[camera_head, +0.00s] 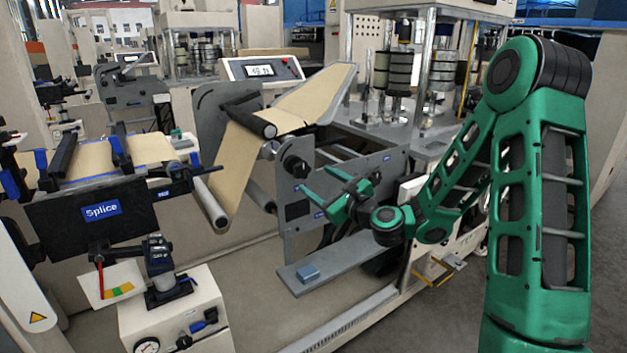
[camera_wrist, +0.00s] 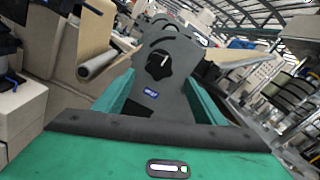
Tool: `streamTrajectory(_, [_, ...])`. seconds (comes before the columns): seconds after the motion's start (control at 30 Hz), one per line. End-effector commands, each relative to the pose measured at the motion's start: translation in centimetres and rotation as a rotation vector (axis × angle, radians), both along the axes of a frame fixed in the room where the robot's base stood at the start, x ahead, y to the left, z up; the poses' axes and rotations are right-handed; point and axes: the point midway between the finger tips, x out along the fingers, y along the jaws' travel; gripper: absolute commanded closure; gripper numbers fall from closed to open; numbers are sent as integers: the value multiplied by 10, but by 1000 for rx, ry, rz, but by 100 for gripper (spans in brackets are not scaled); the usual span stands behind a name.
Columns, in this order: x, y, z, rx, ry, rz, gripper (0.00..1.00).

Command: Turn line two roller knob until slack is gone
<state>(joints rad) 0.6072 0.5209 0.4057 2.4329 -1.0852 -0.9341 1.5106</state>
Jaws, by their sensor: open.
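The black lobed roller knob (camera_head: 296,167) is on an upright grey side plate (camera_head: 291,220) at the end of the unwind stand. In the wrist view the knob (camera_wrist: 158,66) shows a white pointer line, slanting up to the right. A small blue label (camera_wrist: 151,94) is below it. My gripper (camera_head: 312,181) reaches left toward the plate, its green fingers spread. In the wrist view they stand either side of the plate, with nothing between them touching the knob. The brown kraft web (camera_head: 237,165) runs over a dark roller and down to a pale lower roller (camera_head: 209,203).
The black Splice table (camera_head: 97,212) is at left, above a cream cabinet with a gauge (camera_head: 147,346). A display box (camera_head: 262,70) stands behind the web. Floor shows at lower right.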

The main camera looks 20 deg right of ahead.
Motion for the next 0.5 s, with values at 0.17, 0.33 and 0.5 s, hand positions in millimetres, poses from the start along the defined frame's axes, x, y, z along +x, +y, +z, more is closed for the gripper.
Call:
streamTrajectory(0.17, [15, 6, 1, -4, -3, 3, 36])
streamTrajectory(0.33, [34, 13, 1, -5, -4, 3, 36])
streamTrajectory(0.5, [54, 19, 1, -6, -3, 3, 36])
